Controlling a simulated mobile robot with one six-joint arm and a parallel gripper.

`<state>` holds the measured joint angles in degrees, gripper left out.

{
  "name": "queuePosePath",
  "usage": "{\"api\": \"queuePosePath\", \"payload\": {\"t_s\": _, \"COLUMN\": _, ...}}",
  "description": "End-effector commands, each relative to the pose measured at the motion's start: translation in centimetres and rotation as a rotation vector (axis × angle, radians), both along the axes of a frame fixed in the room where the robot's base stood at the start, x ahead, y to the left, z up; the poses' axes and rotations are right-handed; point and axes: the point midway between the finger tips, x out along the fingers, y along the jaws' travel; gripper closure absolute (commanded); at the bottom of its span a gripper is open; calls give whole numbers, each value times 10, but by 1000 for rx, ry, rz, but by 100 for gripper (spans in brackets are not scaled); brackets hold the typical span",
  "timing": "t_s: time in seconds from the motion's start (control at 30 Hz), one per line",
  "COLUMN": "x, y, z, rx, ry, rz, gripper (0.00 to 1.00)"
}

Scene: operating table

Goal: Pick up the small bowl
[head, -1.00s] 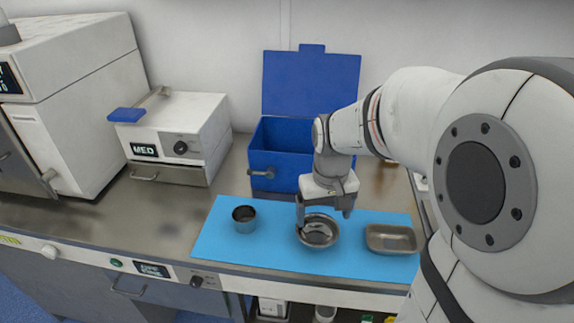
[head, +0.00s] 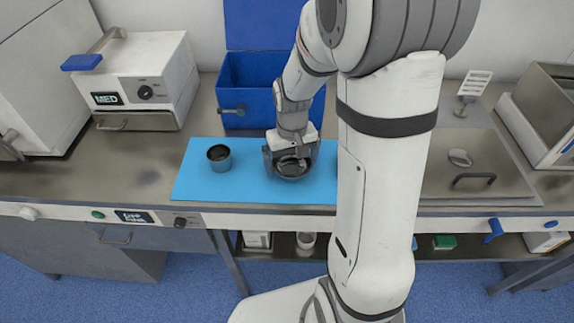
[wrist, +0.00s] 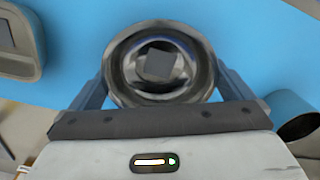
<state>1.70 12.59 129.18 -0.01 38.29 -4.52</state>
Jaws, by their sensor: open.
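The small bowl (head: 293,174) is round, metallic and shiny, and sits on the blue mat (head: 204,187). My gripper (head: 291,166) is open and low over the bowl, pointing down, with one finger at each side of it. In the wrist view, the bowl (wrist: 122,62) lies between the two spread fingers of my gripper (wrist: 160,78). Its dark inside shows a square grey patch. I cannot tell whether the fingers touch the rim. The gripper body hides part of the bowl in the head view.
A metal cup (head: 219,158) stands on the mat to the left. A metal tray (wrist: 18,38) shows in the wrist view; my arm hides it in the head view. An open blue box (head: 262,85) stands behind, and a white MED device (head: 150,75) at the back left.

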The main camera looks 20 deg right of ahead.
Motion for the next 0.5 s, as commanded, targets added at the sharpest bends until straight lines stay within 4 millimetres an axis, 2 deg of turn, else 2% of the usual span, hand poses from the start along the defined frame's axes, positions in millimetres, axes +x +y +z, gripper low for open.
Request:
{"api": "queuePosePath", "payload": {"t_s": 0.13, "x": 0, "y": 0, "z": 0, "rx": 0, "ry": -1, "rz": -1, "gripper": 2}}
{"api": "queuePosePath", "payload": {"t_s": 0.5, "x": 0, "y": -1, "z": 1, "rx": 0, "ry": -1, "rz": -1, "gripper": 32}}
